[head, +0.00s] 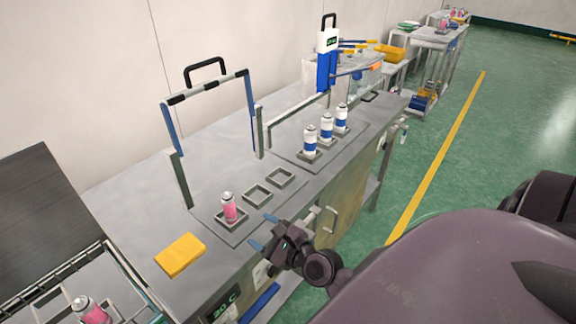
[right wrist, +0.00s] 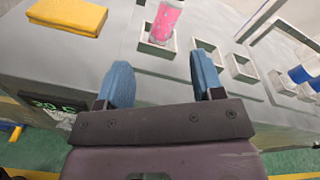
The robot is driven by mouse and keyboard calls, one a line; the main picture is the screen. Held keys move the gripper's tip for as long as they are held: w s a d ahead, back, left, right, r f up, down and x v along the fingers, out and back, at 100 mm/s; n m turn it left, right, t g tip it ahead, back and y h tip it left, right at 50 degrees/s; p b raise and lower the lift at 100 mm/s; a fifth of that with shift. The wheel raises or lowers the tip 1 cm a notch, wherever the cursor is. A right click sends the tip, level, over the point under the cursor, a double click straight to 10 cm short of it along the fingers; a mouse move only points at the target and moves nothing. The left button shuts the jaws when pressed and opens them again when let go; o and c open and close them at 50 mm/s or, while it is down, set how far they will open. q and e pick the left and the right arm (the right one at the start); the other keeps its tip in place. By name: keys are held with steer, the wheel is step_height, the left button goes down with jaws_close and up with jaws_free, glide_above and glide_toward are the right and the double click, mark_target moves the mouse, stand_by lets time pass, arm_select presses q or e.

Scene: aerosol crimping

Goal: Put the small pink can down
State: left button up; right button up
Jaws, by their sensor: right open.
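The small pink can (head: 229,207) stands upright in the nearest square holder (head: 233,222) of a row on the grey bench. The can also shows at the top of the right wrist view (right wrist: 166,20), its top cut off by the frame edge. My right gripper (head: 261,232) is in front of the can, to its right in the head view, with blue fingertips apart and nothing between them. In the right wrist view the open fingers (right wrist: 160,82) are apart from the can. My left gripper is not in view.
Two empty square holders (head: 257,195) sit beside the can. Blue-and-white cans (head: 310,140) stand farther back. A gate-like frame (head: 210,90) rises behind. Another pink can (head: 90,310) is in a rack at lower left.

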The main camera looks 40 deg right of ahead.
steer(key=s+f+n+g+h, duration=0.1)
steer(key=s+f+n, duration=0.4)
steer(key=n, duration=0.9)
steer(key=s+a+f+n+g+h, duration=0.1)
steer(key=s+f+n+g, duration=0.3)
steer(key=n, duration=1.1)
steer(key=s+f, duration=0.2)
steer(key=s, duration=0.1)
steer(key=shift+a+f+h, duration=0.15)
steer(key=shift+a+h, duration=0.1)
steer(key=shift+h, duration=0.05)
